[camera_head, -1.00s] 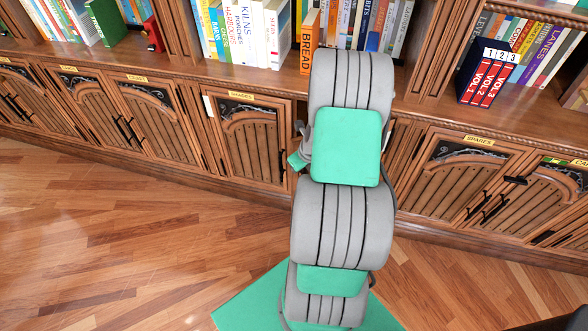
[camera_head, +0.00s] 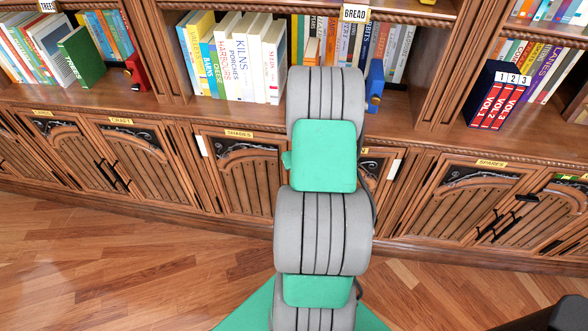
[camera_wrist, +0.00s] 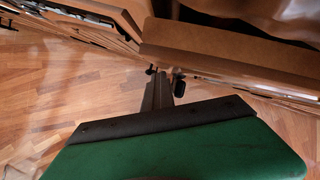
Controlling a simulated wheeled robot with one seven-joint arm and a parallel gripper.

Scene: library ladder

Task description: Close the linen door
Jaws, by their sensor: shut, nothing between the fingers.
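A wooden cabinet door with a dark carved top (camera_head: 372,166) shows just right of my arm in the head view. Most of it and its label are hidden, so I cannot confirm that it is the linen door or how far it stands open. In the wrist view, a brown wooden panel (camera_wrist: 225,52) with a dark gap above it lies close beyond my gripper (camera_wrist: 157,80). The fingers are together and empty. I cannot tell whether they touch the panel. My arm hides the gripper in the head view.
The shades door (camera_head: 240,180) is left of my arm and the spares doors (camera_head: 470,205) are to the right; both look shut. Books and a blue object (camera_head: 375,85) stand on the shelf above. The wooden floor (camera_head: 130,260) in front is clear.

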